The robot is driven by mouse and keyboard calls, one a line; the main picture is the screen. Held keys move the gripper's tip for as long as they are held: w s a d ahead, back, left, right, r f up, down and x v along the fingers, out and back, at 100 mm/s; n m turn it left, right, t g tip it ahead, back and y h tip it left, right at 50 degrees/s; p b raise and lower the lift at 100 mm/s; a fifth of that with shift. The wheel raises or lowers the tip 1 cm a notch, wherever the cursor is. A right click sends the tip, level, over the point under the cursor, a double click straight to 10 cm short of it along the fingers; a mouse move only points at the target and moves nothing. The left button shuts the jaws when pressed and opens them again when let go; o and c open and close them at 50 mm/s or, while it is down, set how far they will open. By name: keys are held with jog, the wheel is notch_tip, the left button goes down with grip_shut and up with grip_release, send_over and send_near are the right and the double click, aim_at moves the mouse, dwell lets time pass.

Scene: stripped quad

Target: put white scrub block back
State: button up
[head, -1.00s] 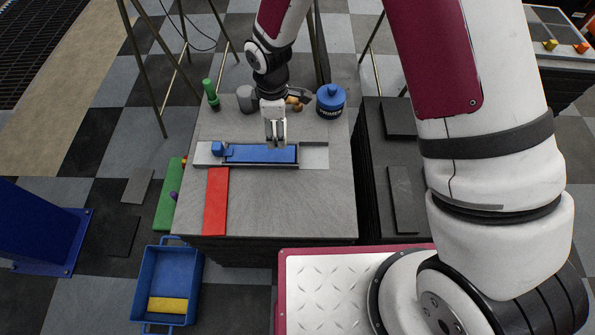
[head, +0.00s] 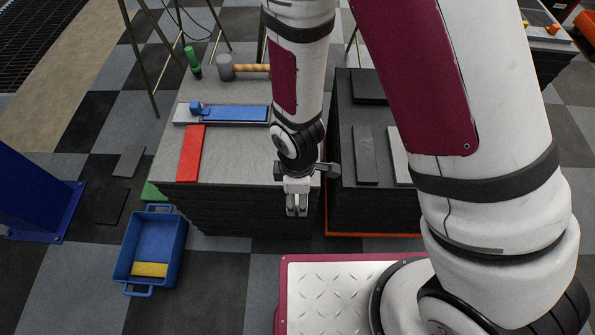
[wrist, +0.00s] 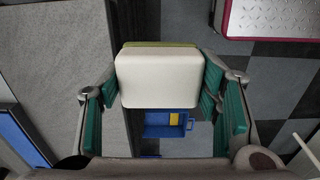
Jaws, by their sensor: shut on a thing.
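My gripper (head: 297,207) points down in the head view, in front of the near edge of the grey slab stack. In the wrist view, a white scrub block (wrist: 158,80) with a yellow-green layer along its far edge sits between the teal finger pads. My gripper is shut on it. In the head view the block is too small to make out between the fingers.
A blue crate (head: 174,223) with a yellow block (head: 149,269) inside stands on the floor at left. The grey stack bears a red bar (head: 190,154), a blue-topped tray (head: 235,114), a mallet (head: 226,67) and a green bottle (head: 192,61). A dark stack (head: 342,140) stands at right.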

jog(key=shift+s+d, duration=0.15)
jog(key=w+a, duration=0.1)
jog(key=w, duration=0.4)
jog(key=w+a+f+b, duration=0.1)
jog(key=w, duration=0.4)
jog(key=w+a, duration=0.1)
jog(key=w, duration=0.4)
jog(key=shift+f+b, duration=0.3)
jog(key=shift+b, duration=0.1)
jog(key=shift+w+f+b, duration=0.1)
jog(key=shift+f+b, duration=0.3)
jog(key=shift+f, duration=1.35)
jog(key=shift+f, duration=0.1)
jog(key=o, duration=1.1)
